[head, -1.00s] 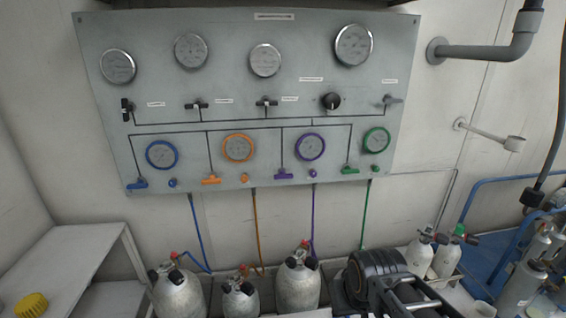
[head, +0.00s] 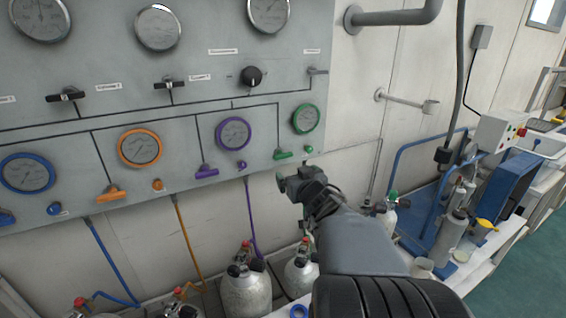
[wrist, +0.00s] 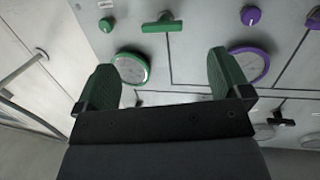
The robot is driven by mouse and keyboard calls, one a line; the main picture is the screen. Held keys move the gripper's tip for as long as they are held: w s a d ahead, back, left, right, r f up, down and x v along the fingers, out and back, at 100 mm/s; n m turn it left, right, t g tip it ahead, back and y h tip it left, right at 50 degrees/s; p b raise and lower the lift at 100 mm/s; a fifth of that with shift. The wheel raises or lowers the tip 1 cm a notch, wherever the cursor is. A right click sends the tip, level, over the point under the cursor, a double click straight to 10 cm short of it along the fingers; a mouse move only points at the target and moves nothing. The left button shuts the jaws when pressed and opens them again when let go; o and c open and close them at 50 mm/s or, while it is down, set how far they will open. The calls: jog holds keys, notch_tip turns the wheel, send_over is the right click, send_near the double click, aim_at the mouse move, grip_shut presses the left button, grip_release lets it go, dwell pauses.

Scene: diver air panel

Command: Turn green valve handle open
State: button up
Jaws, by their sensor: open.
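The green valve handle (head: 283,155) is a small T-shaped handle on the grey panel, below and left of the green-rimmed gauge (head: 305,119). Its bar lies roughly level. In the wrist view the handle (wrist: 163,25) shows upside down near the top, beyond the fingers and roughly midway between them. A round green knob (head: 308,149) sits beside it. My gripper (head: 291,182) is in front of the panel, a little below the handle in the head view. In the wrist view my gripper (wrist: 163,60) is open and empty, its dark green finger pads apart from the handle.
The purple handle (head: 206,172) and purple knob (head: 242,165) are left of the green handle. Grey cylinders (head: 245,292) and a purple hose (head: 251,220) are below the panel. A wall-mounted arm (head: 405,101) is at the right. Space between fingers and handle looks clear.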

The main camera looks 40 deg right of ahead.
aim_at(284, 157)
jog(key=w+d, duration=0.1)
jog(key=w, duration=0.3)
jog(key=w+d+n+t+y, duration=0.1)
jog(key=w, duration=0.3)
jog(key=w+d+t+y, duration=0.1)
jog(key=w, duration=0.3)
jog(key=shift+w+d+b, duration=0.2)
jog(key=shift+d+b, duration=0.15)
jog(key=shift+d, duration=0.05)
jog(key=shift+c, duration=0.2)
jog(key=shift+n, duration=0.3)
jog(key=c, duration=0.9)
